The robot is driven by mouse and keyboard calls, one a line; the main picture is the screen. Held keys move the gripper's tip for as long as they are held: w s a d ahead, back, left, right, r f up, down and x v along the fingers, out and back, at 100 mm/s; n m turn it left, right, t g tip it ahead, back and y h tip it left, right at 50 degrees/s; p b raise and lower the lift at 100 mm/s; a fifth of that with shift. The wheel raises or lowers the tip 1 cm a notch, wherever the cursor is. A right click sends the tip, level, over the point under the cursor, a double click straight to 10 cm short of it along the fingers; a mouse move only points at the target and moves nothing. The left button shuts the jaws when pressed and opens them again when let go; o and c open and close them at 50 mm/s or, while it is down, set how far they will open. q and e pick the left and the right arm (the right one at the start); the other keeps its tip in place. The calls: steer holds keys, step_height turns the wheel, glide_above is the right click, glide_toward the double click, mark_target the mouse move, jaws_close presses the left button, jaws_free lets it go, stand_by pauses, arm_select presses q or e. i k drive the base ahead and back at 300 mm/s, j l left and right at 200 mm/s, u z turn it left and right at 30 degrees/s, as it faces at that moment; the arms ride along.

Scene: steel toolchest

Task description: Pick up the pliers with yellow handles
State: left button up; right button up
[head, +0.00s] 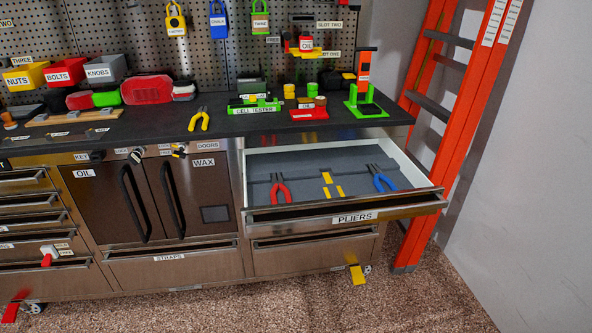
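The pliers with yellow handles (199,121) lie on the dark worktop near its front edge, left of the open drawer. The yellow handles point toward the front and the dark jaws toward the back. The drawer labelled PLIERS (418,203) is pulled open. In it lie red-handled pliers (280,189) on the left and blue-handled pliers (381,180) on the right. Neither of my grippers shows in the head view.
The worktop (225,125) is bare around the yellow pliers. A green cell tester (253,107) stands to their right, and a red case (147,89) lies behind left. Labelled bins (104,69) stand at the back left. An orange ladder (455,110) leans right of the chest.

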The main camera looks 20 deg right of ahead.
mark_target(202, 112)
steer(key=i+j+u, duration=0.1)
steer(key=u, duration=0.25)
steer(key=i+u, duration=0.35)
